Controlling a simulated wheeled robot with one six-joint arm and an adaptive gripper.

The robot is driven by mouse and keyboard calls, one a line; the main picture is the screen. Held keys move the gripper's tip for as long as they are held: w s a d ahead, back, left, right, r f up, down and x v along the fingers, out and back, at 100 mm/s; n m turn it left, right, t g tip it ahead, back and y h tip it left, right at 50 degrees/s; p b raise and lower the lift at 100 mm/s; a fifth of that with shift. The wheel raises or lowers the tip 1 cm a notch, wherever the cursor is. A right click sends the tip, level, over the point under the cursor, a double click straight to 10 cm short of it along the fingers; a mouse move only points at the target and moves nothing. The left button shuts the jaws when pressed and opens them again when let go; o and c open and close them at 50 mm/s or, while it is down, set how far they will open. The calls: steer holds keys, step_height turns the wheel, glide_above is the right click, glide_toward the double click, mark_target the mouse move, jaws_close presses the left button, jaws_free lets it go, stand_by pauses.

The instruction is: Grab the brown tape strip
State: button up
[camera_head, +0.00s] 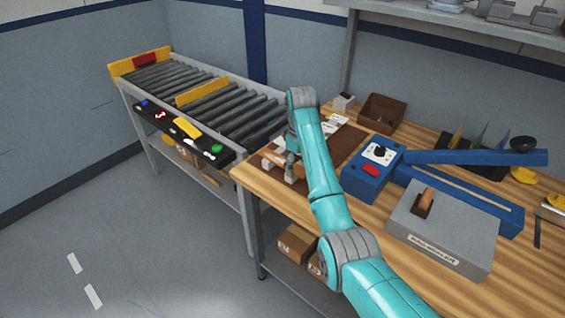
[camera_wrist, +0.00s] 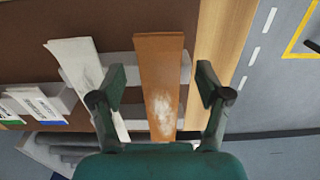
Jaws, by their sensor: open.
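The brown tape strip (camera_wrist: 161,80) is a flat orange-brown piece with a pale worn patch near its lower end. In the wrist view it lies between the two fingers of my gripper (camera_wrist: 161,95). The gripper is open, with a gap on each side of the strip. The strip lies across pale grey bars. In the head view the strip's orange-brown colour (camera_head: 274,155) shows at the bench's left end beside my gripper (camera_head: 292,170), partly hidden by it.
A white strip (camera_wrist: 85,85) lies just left of the brown one. White labelled pieces (camera_wrist: 38,103) lie further left. A blue box (camera_head: 362,186) and a grey bag sealer (camera_head: 440,236) stand right of my arm. A roller conveyor (camera_head: 215,100) adjoins the bench's left end.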

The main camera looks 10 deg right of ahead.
steer(key=shift+f, duration=0.2)
stand_by(0.3)
steer(key=c, duration=1)
steer(key=shift+c, duration=0.2)
